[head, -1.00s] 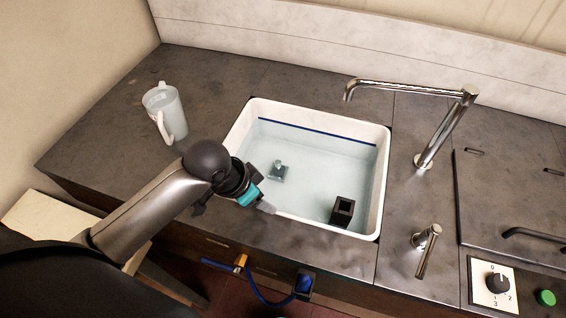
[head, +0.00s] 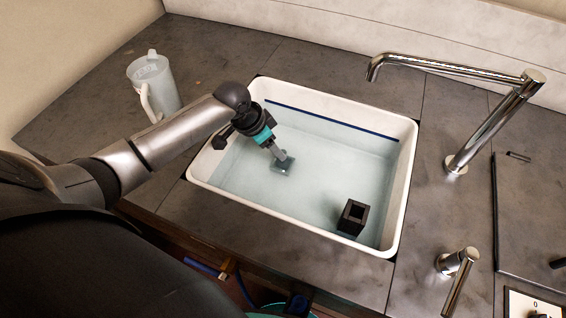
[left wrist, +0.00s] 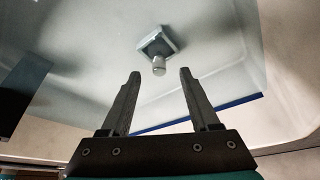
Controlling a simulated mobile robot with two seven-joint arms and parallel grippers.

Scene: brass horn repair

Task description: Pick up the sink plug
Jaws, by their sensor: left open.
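The sink plug (head: 284,165) is a small grey square piece with a short pale knob, on the floor of the white sink (head: 408,190), which holds water. In the left wrist view the plug (left wrist: 155,44) lies ahead of the fingertips, with its knob (left wrist: 159,66) pointing toward the gap between them. My left gripper (head: 278,153) is over the sink, close to the plug. In the left wrist view its two fingers (left wrist: 160,74) are apart with nothing between them. In the head view the fingers partly cover the plug. My right gripper is not in view.
A black hollow block (head: 353,217) stands in the sink at the front right. A tall chrome faucet (head: 490,125) is at the right of the sink, with a short chrome lever (head: 459,275) in front. A clear jug (head: 155,88) stands on the counter (head: 240,60) at the left.

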